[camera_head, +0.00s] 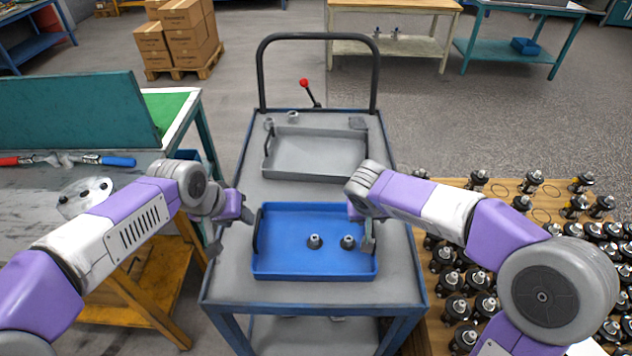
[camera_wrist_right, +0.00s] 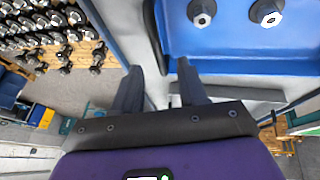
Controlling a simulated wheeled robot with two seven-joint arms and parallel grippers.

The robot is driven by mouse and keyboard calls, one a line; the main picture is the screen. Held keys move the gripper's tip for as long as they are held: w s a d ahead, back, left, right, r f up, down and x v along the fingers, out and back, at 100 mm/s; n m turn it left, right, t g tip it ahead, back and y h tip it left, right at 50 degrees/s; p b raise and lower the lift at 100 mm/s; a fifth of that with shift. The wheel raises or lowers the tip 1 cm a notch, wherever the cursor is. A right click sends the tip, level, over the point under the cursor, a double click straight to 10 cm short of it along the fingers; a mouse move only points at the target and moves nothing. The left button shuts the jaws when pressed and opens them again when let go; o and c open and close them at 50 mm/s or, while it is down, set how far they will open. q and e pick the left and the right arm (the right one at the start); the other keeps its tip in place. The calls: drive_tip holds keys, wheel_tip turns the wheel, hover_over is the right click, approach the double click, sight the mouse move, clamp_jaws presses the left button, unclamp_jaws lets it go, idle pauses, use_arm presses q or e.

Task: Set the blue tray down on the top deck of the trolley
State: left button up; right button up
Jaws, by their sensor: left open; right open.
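The blue tray (camera_head: 290,262) rests level on the grey top deck of the trolley (camera_head: 408,280), toward its near end. Two small metal-and-dark parts (camera_head: 314,241) stand inside it; they also show in the right wrist view (camera_wrist_right: 201,12). My left gripper (camera_head: 232,222) is open beside the tray's left side, near its dark handle (camera_head: 260,232), and holds nothing. My right gripper (camera_head: 367,238) is open at the tray's right side; in the right wrist view its fingers (camera_wrist_right: 160,90) are apart near the tray's edge. The right handle is partly hidden in the head view.
A grey tray (camera_head: 318,153) sits behind the blue one on the deck, before the trolley's black push bar (camera_head: 318,37). A workbench (camera_head: 40,185) with tools stands at left. A wooden pallet (camera_head: 490,188) with many dark motor parts stands close at right.

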drive_tip(key=v, duration=0.6)
drive_tip(key=shift+r, duration=0.2)
drive_tip(key=shift+s, duration=0.15)
